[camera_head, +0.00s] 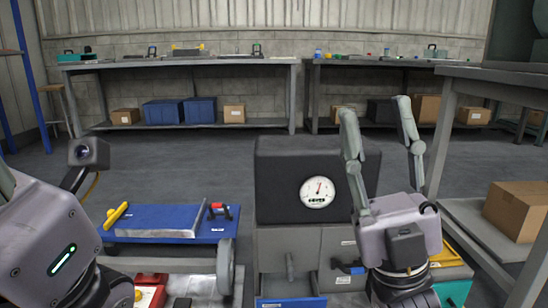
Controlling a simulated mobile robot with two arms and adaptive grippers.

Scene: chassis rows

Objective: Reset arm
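My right gripper (375,108) is raised at the right of the head view. Its two grey-green fingers point up and stand wide apart, with nothing between them. Its near finger overlaps the right edge of a black box-shaped unit with a round white dial (318,192). My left arm's grey housing (45,240), with a green light, fills the lower left corner. A small camera on a bracket (88,152) stands above it. The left fingers do not show clearly, so their opening cannot be told.
A blue mat (180,217) with a yellow-handled tool, a grey plate and a red item lies at centre left. Red and blue bins (290,302) sit low in front. A table with a cardboard box (518,210) stands close at right. Open floor (210,165) lies before the back benches.

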